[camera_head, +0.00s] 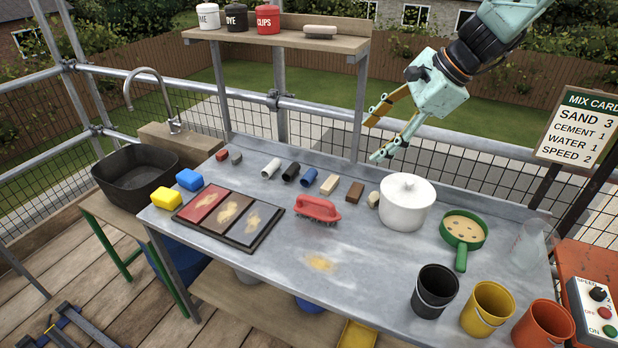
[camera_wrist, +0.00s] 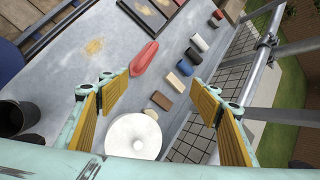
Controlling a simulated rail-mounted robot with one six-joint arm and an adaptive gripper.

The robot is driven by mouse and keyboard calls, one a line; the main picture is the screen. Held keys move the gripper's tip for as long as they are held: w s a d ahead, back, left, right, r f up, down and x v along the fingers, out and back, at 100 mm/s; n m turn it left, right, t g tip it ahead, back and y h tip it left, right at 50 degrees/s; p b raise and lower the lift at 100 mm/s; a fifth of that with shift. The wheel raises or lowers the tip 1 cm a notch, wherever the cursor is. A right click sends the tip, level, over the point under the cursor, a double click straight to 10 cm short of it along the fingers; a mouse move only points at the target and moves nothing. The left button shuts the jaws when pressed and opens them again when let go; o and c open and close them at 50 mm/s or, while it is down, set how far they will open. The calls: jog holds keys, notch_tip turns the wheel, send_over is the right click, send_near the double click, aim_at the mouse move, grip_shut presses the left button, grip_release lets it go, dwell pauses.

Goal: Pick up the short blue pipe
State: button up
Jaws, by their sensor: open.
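The short blue pipe (camera_head: 309,177) lies on the grey metal worktable in a row of small pieces, between a black pipe (camera_head: 291,172) and a tan block (camera_head: 329,185). The blue pipe also shows in the wrist view (camera_wrist: 184,68), between the spread fingers in the picture. My gripper (camera_head: 374,139) is open and empty, well above the table's back edge, to the right of the blue pipe. Its fingers with yellow pads also show in the wrist view (camera_wrist: 160,82).
A white pipe (camera_head: 271,167) and a brown block (camera_head: 354,192) lie in the same row. A red brush (camera_head: 318,209) lies in front. A white lidded pot (camera_head: 406,203) stands to the right. A shelf (camera_head: 290,36) on posts rises behind the row.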

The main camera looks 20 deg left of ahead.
jog(key=w+a+f+m+y+p, duration=0.1)
jog(key=w+a+f+m, duration=0.3)
jog(key=w+a+f, duration=0.55)
jog(key=m+y+p, duration=0.1)
jog(key=m, duration=0.2)
send_near(308, 173)
jog(key=v, duration=0.3)
jog(key=shift+w+d+r, duration=0.2)
jog(key=shift+w+d, duration=0.05)
jog(key=shift+w, duration=0.1)
jog(key=shift+f, duration=0.1)
jog(key=shift+b+x, duration=0.6)
jog(key=shift+x, duration=3.7)
jog(key=shift+s+a, duration=0.1)
jog(key=shift+s, duration=0.05)
jog(key=shift+a, duration=0.1)
jog(key=shift+b+x, duration=0.65)
jog(key=shift+x, duration=1.15)
jog(key=shift+a+f, duration=0.4)
jog(key=shift+f, duration=0.1)
